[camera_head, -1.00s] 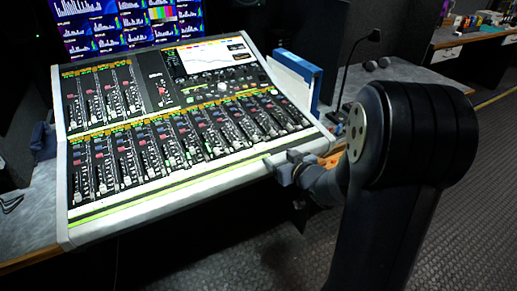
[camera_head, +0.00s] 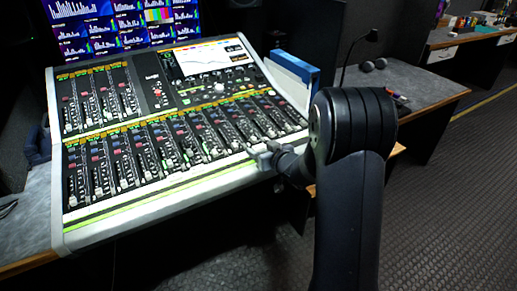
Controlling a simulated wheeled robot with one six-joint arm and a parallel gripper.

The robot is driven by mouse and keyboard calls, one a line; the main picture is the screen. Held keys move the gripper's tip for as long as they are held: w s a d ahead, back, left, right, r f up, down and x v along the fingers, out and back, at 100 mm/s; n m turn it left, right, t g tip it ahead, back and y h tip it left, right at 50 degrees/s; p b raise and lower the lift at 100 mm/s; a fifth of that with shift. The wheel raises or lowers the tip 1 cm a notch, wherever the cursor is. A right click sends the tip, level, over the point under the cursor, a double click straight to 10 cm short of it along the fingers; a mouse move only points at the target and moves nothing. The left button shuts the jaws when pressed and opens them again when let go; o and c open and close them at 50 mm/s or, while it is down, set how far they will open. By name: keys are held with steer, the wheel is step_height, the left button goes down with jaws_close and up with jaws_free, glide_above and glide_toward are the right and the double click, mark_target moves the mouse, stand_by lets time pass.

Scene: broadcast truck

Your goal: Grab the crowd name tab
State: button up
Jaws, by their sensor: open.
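A mixing console (camera_head: 160,208) with rows of faders fills the left and middle of the head view. Small tabs and coloured labels run along its fader rows, but their writing is too small to read, so I cannot tell which one is the crowd name tab. My gripper (camera_head: 258,147) is open over the lower right part of the console, near the front edge of the lower fader row. I see nothing between its fingers. I cannot tell whether it touches the console. It hides a small patch of the faders and the rim behind it.
A monitor (camera_head: 120,22) stands behind the console. A blue and white binder (camera_head: 294,75) stands at the console's right side. Right of it is a grey desk (camera_head: 420,88) with a thin desk lamp (camera_head: 354,55) and small items. Dark floor (camera_head: 450,200) lies open at right.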

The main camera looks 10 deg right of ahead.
steer(key=shift+w, duration=0.1)
steer(key=c, duration=1)
steer(key=shift+r, duration=0.1)
steer(key=shift+c, duration=0.2)
